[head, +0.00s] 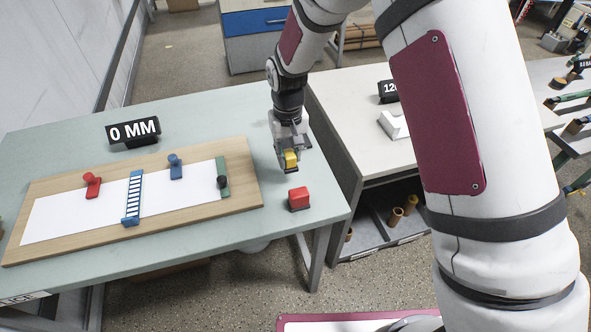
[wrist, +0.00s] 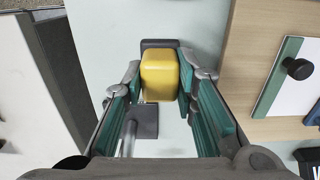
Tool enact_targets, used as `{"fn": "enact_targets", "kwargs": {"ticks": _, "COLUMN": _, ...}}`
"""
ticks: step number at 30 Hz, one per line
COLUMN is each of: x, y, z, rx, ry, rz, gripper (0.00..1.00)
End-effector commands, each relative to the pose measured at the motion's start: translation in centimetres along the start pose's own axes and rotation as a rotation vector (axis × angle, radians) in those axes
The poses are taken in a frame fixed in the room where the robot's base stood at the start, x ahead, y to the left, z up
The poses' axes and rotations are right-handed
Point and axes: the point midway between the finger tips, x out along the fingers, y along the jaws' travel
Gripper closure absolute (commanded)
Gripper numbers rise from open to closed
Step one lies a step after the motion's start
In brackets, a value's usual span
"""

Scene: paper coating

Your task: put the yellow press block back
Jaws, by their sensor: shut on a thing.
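The yellow press block (head: 291,159) is in my gripper (head: 287,165), over the right end of the pale green table (head: 180,115). In the wrist view the yellow block (wrist: 159,75) sits between the fingertips of my gripper (wrist: 160,82), with the finger pads on both sides of it. A dark flat piece (wrist: 146,120) shows beside the block in the wrist view; I cannot tell what it belongs to. Whether the block touches the table is hard to tell.
A red block (head: 299,199) stands on the table in front of my gripper. A wooden board (head: 247,185) with white paper (head: 60,219), red and blue knobs and a blue ladder-like strip (head: 133,197) lies to the left. A "0 MM" sign (head: 133,132) stands behind it. A second table (head: 345,95) is at right.

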Motion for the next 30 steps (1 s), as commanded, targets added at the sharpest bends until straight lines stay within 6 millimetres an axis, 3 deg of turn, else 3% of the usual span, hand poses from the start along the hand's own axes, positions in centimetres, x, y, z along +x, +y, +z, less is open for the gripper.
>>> {"fn": "enact_targets", "kwargs": {"ticks": 13, "x": 5.1, "y": 0.1, "z": 0.1, "rx": 0.001, "ry": -0.001, "rz": 0.001, "gripper": 1.0}}
{"fn": "enact_targets", "kwargs": {"ticks": 27, "x": 5.9, "y": 0.1, "z": 0.0, "rx": 0.001, "ry": 0.0, "rz": 0.0, "gripper": 1.0}}
{"fn": "enact_targets", "kwargs": {"ticks": 28, "x": 5.8, "y": 0.1, "z": 0.0, "rx": 0.001, "ry": 0.0, "rz": 0.0, "gripper": 0.67}}
{"fn": "enact_targets", "kwargs": {"ticks": 30, "x": 5.8, "y": 0.1, "z": 0.0, "rx": 0.001, "ry": 0.0, "rz": 0.0, "gripper": 0.54}}
